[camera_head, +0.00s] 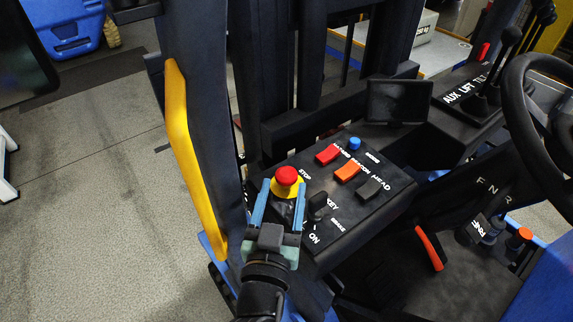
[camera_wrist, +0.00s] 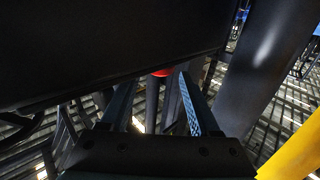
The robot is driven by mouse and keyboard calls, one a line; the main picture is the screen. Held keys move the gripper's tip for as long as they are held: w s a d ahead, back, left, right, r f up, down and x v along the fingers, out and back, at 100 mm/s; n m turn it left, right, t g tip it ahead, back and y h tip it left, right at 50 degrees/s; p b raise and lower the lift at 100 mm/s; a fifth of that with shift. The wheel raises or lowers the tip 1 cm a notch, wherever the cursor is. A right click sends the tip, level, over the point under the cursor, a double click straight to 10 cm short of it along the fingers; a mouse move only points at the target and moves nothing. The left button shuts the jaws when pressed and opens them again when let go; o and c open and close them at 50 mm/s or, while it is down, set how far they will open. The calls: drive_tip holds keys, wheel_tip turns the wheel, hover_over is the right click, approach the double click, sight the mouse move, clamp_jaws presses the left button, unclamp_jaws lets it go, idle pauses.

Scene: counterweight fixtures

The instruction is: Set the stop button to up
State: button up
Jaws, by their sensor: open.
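The stop button has a round red cap (camera_head: 287,175) on a yellow base (camera_head: 288,188), at the left end of the black control panel (camera_head: 335,228). The word STOP is printed beside it. My gripper (camera_head: 284,186) is open in the head view, with one blue finger to each side of the button. I cannot tell whether the fingers touch the cap. In the wrist view a small part of the red cap (camera_wrist: 162,72) shows between the two fingertips (camera_wrist: 156,76); a dark surface hides the rest of it.
The panel also holds a key switch (camera_head: 318,206), red (camera_head: 328,154), orange (camera_head: 347,172) and dark (camera_head: 369,188) rocker switches, and a blue button (camera_head: 354,143). A yellow grab bar (camera_head: 190,160) on a dark post stands left of my gripper. A steering wheel (camera_head: 512,110) is at right.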

sight(285, 183)
drive_tip(key=shift+w+d+p, duration=0.2)
drive_tip(key=shift+w+p, duration=0.05)
drive_tip(key=shift+w, duration=0.95)
drive_tip(key=shift+w+d+p, duration=0.2)
drive_tip(key=shift+w+p, duration=0.05)
drive_tip(key=shift+w, duration=0.9)
clamp_jaws()
